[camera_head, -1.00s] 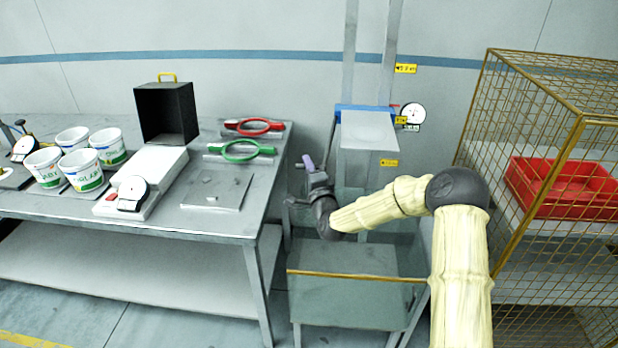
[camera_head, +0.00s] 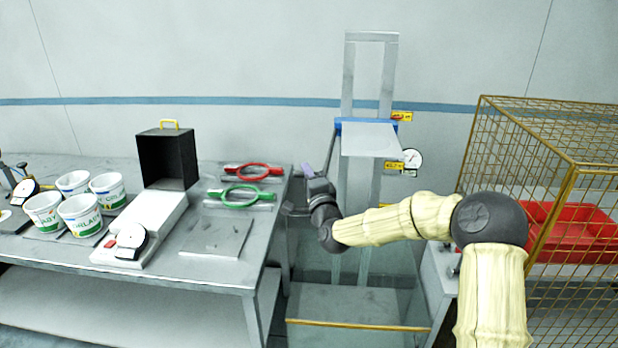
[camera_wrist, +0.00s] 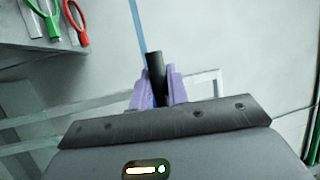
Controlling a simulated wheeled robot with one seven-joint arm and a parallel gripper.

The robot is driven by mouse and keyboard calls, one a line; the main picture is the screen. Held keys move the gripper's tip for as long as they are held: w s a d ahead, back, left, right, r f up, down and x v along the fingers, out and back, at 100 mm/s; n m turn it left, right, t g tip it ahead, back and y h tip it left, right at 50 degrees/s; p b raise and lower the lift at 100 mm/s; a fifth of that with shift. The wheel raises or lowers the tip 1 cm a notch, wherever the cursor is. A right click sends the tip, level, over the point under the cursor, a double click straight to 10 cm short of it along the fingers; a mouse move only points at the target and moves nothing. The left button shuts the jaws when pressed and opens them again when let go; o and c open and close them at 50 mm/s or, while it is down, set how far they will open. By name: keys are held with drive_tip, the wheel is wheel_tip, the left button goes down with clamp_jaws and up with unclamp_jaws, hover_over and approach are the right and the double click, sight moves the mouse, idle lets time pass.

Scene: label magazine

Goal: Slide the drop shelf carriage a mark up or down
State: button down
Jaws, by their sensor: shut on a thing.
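The drop shelf carriage has a blue band (camera_head: 352,123) and a pale shelf plate (camera_head: 370,141), riding on an upright two-rail frame (camera_head: 370,37). Its band stands about level with the upper yellow label (camera_head: 402,116); a lower yellow label (camera_head: 394,165) sits below the plate. My gripper (camera_head: 306,170) is at the carriage's left, lower than the band. In the wrist view, its purple fingers (camera_wrist: 158,92) are shut on a dark handle (camera_wrist: 155,68). A grey bar runs from the band down toward my gripper. The join between bar and handle is not clear.
A workbench (camera_head: 180,258) on the left holds white tubs, a black box (camera_head: 167,160), and red (camera_head: 252,172) and green rings (camera_head: 247,196). A round dial (camera_head: 412,158) hangs right of the rails. A wire cage (camera_head: 540,150) with a red crate stands right.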

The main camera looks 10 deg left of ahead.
drive_tip(key=c, duration=1.4)
unclamp_jaws()
drive_tip(key=shift+o, duration=0.2)
drive_tip(key=shift+s, duration=0.1)
drive_tip(key=b+v, duration=0.4)
drive_tip(key=v, duration=1.3)
drive_tip(key=shift+s+f, duration=0.1)
